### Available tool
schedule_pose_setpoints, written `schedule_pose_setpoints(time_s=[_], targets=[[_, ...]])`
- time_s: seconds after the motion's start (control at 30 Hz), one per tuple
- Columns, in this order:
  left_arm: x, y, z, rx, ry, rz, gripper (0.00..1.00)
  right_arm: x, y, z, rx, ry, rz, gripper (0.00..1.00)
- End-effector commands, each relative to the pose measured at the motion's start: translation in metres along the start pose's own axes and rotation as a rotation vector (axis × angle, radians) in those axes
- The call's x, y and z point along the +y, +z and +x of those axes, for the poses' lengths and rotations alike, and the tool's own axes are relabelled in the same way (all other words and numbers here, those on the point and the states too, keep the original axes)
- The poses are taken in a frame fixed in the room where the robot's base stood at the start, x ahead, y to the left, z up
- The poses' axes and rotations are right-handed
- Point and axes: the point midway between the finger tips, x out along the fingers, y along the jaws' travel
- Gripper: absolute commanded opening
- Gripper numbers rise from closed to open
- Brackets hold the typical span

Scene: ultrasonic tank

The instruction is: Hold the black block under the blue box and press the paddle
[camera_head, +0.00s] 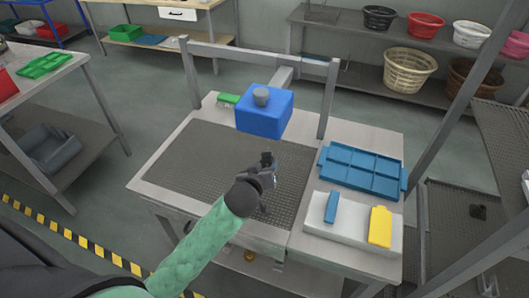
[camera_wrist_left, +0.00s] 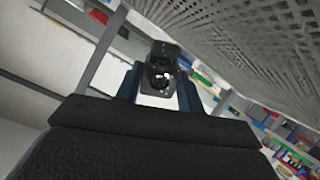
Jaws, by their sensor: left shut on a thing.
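The blue box (camera_head: 264,112) with a grey knob on top shows near the back of the perforated tank top, under a grey frame. My left gripper (camera_head: 265,171) is in front of the blue box and apart from it, above the mesh. It is shut on the black block (camera_head: 267,158). In the left wrist view the black block (camera_wrist_left: 161,72) sits between the two fingers and has a round feature on its face. A blue flat piece (camera_head: 331,207) and a yellow flat piece (camera_head: 380,227) lie at the front right; I cannot tell which part is the paddle. My right gripper is out of view.
A blue divided tray (camera_head: 362,171) lies on the right of the table. A white slab (camera_head: 349,237) bears the two flat pieces. A small green item (camera_head: 227,99) is at the back left. The grey frame (camera_head: 191,80) stands across the back. The mesh (camera_head: 205,158) left of my gripper is clear.

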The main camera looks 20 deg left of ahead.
Motion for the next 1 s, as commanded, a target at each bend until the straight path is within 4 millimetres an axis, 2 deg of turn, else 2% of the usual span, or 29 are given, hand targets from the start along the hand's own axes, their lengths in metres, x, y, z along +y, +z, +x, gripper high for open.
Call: schedule_pose_setpoints(time_s=[0.03,0.07,0.27,0.5,0.7,0.87,1.0], targets=[[0.0,0.0,-0.001,0.001,0.001,0.0,0.02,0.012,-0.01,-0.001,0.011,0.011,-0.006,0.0],[0.0,0.0,-0.001,0.001,0.001,0.0,0.02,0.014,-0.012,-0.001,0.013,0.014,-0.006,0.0],[-0.01,0.012,-0.016,-0.002,0.0,-0.002,0.02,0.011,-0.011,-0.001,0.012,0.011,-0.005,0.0],[-0.03,0.033,-0.052,-0.002,0.0,-0.003,0.02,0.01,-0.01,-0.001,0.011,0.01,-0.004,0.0],[-0.041,0.044,-0.075,0.0,0.001,-0.002,0.02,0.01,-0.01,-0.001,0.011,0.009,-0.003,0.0],[-0.045,0.047,-0.084,0.0,0.0,0.0,0.02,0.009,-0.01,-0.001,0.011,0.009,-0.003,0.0],[-0.045,0.046,-0.082,0.001,0.001,0.0,0.02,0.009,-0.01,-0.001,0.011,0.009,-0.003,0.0]])
